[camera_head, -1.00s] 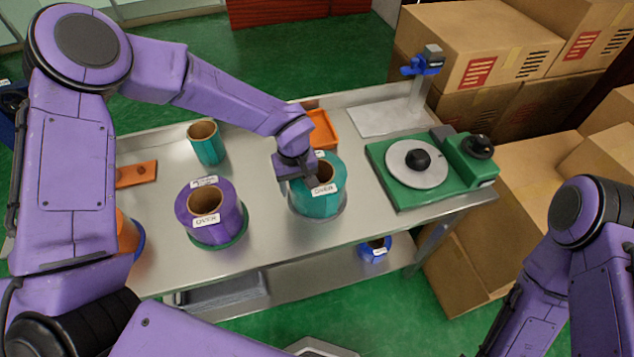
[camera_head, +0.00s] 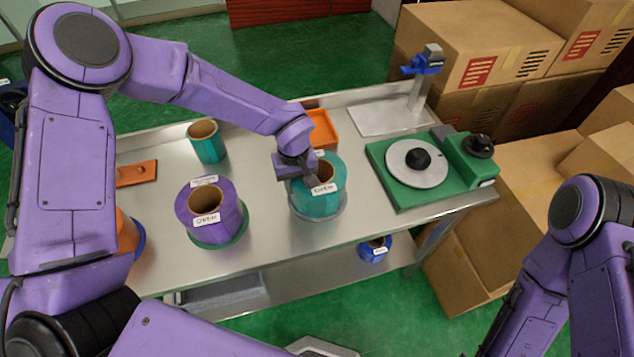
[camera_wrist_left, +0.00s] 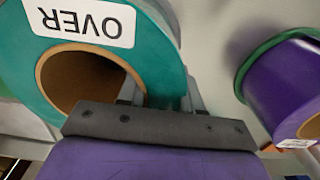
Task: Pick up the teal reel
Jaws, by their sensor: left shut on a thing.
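The teal reel (camera_head: 319,199) stands on a grey round base on the steel table, with a white label and a brown cardboard core. It fills the upper left of the left wrist view (camera_wrist_left: 160,55), where its label reads "OVER". My left gripper (camera_head: 303,180) reaches down over the reel's left side and is shut on its wall, one finger inside the core and the other outside. The fingertips are partly hidden. My right arm shows at the right edge of the head view, but its gripper is out of view.
A purple reel (camera_head: 222,221) on a green base stands to the left. A smaller teal roll (camera_head: 208,146) stands behind it. A green turntable device (camera_head: 390,185) is to the right, an orange tray (camera_head: 324,130) behind. A blue roll (camera_head: 374,250) lies on the lower shelf.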

